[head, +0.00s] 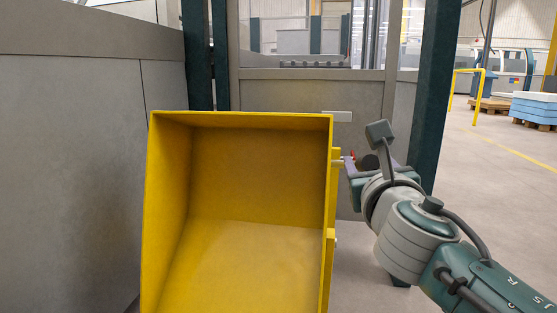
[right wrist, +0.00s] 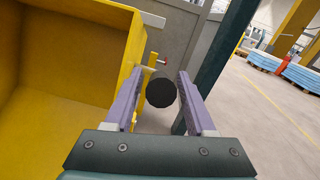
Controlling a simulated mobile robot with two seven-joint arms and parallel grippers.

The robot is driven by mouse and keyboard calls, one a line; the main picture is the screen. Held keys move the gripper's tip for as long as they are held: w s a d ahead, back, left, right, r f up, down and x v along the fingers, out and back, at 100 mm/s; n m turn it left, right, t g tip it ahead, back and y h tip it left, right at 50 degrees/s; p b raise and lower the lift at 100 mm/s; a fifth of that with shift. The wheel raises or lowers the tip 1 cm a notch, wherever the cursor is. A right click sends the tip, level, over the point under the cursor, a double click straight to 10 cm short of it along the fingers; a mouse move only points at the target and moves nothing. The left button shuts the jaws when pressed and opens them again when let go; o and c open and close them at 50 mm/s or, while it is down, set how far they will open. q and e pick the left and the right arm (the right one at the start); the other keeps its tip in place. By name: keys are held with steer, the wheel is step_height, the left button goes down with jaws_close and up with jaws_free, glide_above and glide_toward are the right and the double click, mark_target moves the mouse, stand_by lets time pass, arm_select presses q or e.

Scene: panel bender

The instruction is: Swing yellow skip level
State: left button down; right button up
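The yellow skip (head: 258,260) stands in the middle of the head view, its open side facing me and its inside empty. My left gripper is not in view.
A grey machine panel (head: 75,170) stands close on the left, and a dark green post (head: 436,90) rises behind my right arm. Open floor lies at the right, with a yellow rail (head: 467,71) and blue-white stacks on pallets (head: 535,107) farther off.

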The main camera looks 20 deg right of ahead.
jaws_close()
stand_by(1.1)
